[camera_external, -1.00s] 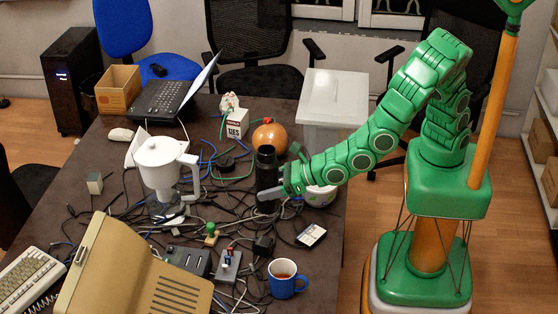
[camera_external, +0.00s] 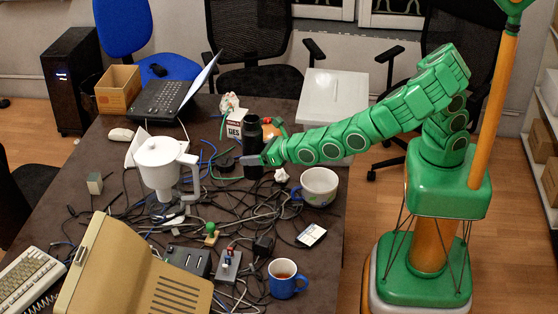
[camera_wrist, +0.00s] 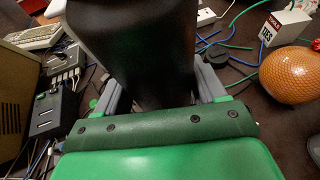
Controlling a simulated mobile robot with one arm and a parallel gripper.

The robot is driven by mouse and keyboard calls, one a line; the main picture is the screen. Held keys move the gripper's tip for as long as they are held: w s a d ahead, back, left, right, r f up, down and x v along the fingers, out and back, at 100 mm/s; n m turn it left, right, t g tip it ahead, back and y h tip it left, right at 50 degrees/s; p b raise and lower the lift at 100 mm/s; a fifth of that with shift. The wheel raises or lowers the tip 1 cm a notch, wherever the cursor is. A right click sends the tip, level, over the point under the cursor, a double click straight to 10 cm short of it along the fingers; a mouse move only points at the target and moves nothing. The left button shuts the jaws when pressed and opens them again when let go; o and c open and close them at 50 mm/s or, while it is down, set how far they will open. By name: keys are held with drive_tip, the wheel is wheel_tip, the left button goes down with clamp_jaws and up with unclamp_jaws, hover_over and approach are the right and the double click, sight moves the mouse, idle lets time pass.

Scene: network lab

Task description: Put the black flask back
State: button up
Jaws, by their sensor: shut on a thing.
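The black flask (camera_external: 252,140) is upright in the external view, toward the back middle of the dark table. My gripper (camera_external: 258,160) is shut on its lower part, reaching in from the right. In the wrist view the flask (camera_wrist: 135,45) fills the upper middle, between the two grey fingers of my gripper (camera_wrist: 160,92). Its bottom is hard to make out, so I cannot tell its exact height over the table.
An orange ball-like object (camera_wrist: 290,75) and a white box (camera_external: 235,124) are close behind the flask. Tangled cables (camera_external: 235,215) cover the middle. A white bowl-like cup (camera_external: 319,186), a blue mug (camera_external: 286,278) and a white blender-like machine (camera_external: 160,162) stand around.

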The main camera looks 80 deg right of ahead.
drive_tip(key=shift+w+d, duration=0.2)
drive_tip(key=shift+d, duration=0.2)
drive_tip(key=shift+d+f, duration=0.1)
drive_tip(key=shift+f, duration=6.8)
drive_tip(key=shift+f, duration=0.1)
drive_tip(key=o, duration=1.5)
drive_tip(key=shift+o, duration=0.2)
drive_tip(key=shift+s+a+r, duration=0.2)
drive_tip(key=shift+s+r, duration=0.05)
drive_tip(key=shift+s, duration=0.1)
drive_tip(key=v, duration=1.1)
drive_tip(key=shift+a+r, duration=0.1)
